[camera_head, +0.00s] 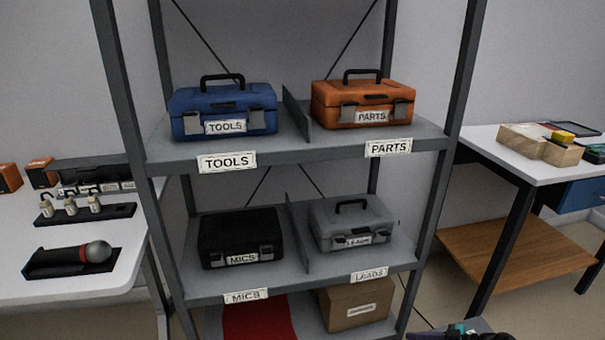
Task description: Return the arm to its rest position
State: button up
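My gripper is not seen in this view. A small dark and teal shape (462,332) shows at the bottom edge, right of centre, mostly cut off; I cannot tell what part it is. A grey metal shelf rack (290,148) stands in front of me. On its upper shelf sit a blue case (225,107) labelled TOOLS and an orange case (362,101) labelled PARTS, with a divider between. On the shelf below sit a black case (240,238) labelled MICS and a grey case (352,222) above a LEADS label. All four shelf places are filled.
A cardboard box (357,303) and a red item (258,316) lie on the lowest shelf. A white table (60,290) at left holds a microphone (85,256) in a black holder. A white-topped bench (500,160) at right holds a wooden box (540,146).

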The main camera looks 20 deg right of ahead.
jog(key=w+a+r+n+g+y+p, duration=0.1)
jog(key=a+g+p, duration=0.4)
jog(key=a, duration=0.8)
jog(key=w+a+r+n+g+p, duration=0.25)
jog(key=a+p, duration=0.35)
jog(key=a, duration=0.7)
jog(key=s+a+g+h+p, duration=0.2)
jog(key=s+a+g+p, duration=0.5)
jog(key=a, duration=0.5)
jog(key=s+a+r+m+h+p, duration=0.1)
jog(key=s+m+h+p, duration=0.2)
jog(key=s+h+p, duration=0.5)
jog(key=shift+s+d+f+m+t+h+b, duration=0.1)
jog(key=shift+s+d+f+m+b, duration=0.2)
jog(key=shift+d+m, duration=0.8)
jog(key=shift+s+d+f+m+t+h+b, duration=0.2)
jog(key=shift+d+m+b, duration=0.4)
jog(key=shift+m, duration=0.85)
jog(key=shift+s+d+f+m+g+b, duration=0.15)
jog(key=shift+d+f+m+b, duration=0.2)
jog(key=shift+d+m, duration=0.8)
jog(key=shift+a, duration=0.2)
